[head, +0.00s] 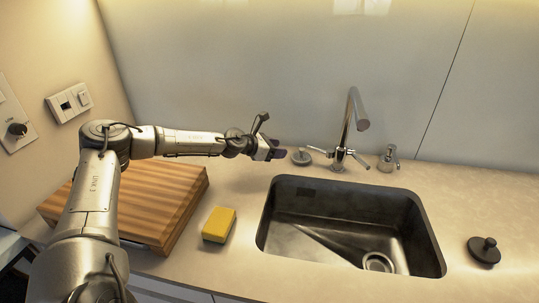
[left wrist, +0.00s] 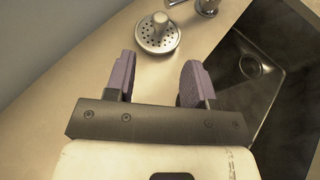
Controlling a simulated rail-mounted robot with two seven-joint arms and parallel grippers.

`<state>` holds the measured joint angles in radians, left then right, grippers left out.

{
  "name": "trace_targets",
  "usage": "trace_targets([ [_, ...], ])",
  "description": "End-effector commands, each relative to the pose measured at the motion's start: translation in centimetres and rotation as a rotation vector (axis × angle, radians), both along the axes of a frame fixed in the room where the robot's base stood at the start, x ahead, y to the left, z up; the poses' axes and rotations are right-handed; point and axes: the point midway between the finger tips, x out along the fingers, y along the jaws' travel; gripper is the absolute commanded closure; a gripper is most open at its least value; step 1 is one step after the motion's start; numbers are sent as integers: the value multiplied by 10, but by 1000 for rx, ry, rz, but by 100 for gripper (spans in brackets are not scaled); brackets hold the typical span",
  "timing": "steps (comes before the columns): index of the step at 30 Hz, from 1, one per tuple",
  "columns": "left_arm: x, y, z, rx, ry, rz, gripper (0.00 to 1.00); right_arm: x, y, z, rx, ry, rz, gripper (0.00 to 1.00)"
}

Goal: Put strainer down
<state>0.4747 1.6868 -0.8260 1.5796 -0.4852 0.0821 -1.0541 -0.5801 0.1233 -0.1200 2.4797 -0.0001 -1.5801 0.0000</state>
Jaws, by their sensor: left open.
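The strainer (left wrist: 158,33) is a round metal disc with holes and a knob on top. In the left wrist view it rests on the counter just beyond my left fingertips, apart from them. In the head view the strainer (head: 302,157) sits behind the sink's back-left corner, left of the faucet. My left gripper (left wrist: 157,72) is open and empty, its purple fingers pointing towards the strainer. In the head view my left gripper (head: 274,150) is seen from the side, just left of the strainer. My right gripper is not in view.
A dark sink (head: 340,235) is set into the counter, with a faucet (head: 350,130) and a soap dispenser (head: 389,159) behind it. A black stopper (head: 484,250) lies right of the sink. A yellow sponge (head: 219,224) and a wooden board (head: 165,205) are on the left.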

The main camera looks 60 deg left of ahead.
Motion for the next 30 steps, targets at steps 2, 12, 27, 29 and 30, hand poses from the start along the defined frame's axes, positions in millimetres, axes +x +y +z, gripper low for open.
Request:
trace_targets([
  [2,-7,0,2,5,-4,-2,50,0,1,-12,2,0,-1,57],
  [12,-26,0,10,1,0,0,50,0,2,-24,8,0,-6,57],
  [27,-27,0,11,0,0,0,50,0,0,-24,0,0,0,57],
  [29,-27,0,11,0,0,0,50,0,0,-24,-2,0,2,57],
  [30,-27,0,11,0,0,0,50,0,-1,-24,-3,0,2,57],
])
